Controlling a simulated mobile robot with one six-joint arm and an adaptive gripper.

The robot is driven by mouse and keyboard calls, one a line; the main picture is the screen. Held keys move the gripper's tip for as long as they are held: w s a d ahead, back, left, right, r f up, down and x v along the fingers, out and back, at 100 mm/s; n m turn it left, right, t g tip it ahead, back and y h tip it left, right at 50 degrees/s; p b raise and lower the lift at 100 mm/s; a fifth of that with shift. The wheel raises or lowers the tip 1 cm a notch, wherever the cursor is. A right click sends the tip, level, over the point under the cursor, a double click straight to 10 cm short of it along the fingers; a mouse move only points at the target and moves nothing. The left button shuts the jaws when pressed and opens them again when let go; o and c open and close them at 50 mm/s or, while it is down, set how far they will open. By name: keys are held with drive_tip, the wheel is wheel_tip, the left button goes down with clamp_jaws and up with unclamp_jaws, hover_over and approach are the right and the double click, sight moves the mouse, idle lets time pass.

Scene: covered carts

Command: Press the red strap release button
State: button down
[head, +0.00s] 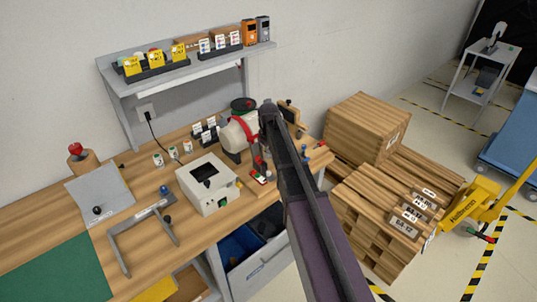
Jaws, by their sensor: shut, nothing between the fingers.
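My arm reaches up from the bottom right over the wooden bench, and my gripper (268,107) is its dark far end, shut and empty. It appears in front of a whitish drum-shaped device with a red band (239,132). A small red part (260,178) shows low in front of that device, left of my arm. A red knob (76,148) stands on a wooden block at the far left of the bench, well away from my gripper. I cannot tell which red part is the strap release button. My arm hides what lies directly behind it, and no contact can be made out.
A white box-shaped device (208,186) and a grey metal frame (143,238) stand on the bench (190,239). A grey shelf (205,63) holds labelled bins above. Wooden crates (367,127) and a yellow pallet truck (478,200) stand to the right.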

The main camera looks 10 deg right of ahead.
drive_tip(key=shift+r+p, duration=1.95)
drive_tip(key=shift+r, duration=0.3)
drive_tip(key=s+f+m+b, duration=0.2)
drive_tip(key=s+m, duration=0.1)
drive_tip(key=s, duration=1)
drive_tip(key=s+f+m+b, duration=0.2)
drive_tip(key=s+m, duration=0.1)
drive_tip(key=s, duration=1)
drive_tip(key=shift+d+f, duration=0.15)
drive_tip(key=shift+d, duration=0.05)
